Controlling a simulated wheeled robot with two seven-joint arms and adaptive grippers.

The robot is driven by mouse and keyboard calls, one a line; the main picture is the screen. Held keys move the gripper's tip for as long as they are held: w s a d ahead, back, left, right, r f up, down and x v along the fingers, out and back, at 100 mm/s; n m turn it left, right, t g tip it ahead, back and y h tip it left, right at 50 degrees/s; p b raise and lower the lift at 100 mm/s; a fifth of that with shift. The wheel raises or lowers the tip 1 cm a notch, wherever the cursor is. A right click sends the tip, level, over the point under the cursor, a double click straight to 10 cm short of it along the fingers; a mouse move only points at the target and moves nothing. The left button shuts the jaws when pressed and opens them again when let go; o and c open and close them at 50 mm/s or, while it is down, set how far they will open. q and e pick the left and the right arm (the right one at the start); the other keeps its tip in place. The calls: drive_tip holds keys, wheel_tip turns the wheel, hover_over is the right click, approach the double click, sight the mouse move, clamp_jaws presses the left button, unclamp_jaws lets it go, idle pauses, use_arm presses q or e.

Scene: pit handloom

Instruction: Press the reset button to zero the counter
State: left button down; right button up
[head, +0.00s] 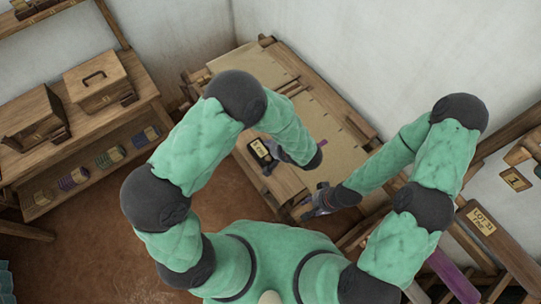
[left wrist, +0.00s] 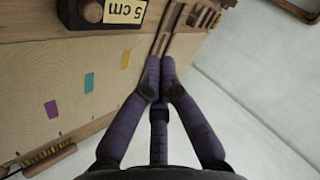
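A dark box with a pale label (head: 262,151) sits on the near left part of the loom in the head view. In the left wrist view the dark box (left wrist: 76,18) is at the top edge, labelled "5 cm", with a round brown knob (left wrist: 92,11) beside the label. I cannot tell if this knob is the reset button, and no counter digits are readable. My left gripper (left wrist: 160,62) has its fingertips together, empty, right of and apart from the box.
The loom's cloth (left wrist: 30,75) carries small purple, teal and orange patches. A shelf unit (head: 85,135) with wooden boxes and spools stands at the left. Pale walls close off the back. Wooden beams and a lettered plank (head: 480,217) are at the right.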

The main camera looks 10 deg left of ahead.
use_arm(q)
drive_tip(key=b, duration=0.2)
hover_over(270, 159)
wheel_tip(270, 159, down, 7)
drive_tip(key=shift+f, duration=0.15)
drive_tip(key=shift+f+b, duration=0.75)
drive_tip(key=shift+b, duration=0.45)
idle(0.7)
drive_tip(key=shift+s+f+b, duration=0.1)
drive_tip(key=shift+f+b, duration=0.35)
drive_tip(key=shift+b, duration=0.5)
drive_tip(key=shift+f+b, duration=0.5)
drive_tip(key=shift+b, duration=0.35)
idle(0.7)
drive_tip(key=shift+r, duration=0.95)
drive_tip(key=shift+r, duration=0.15)
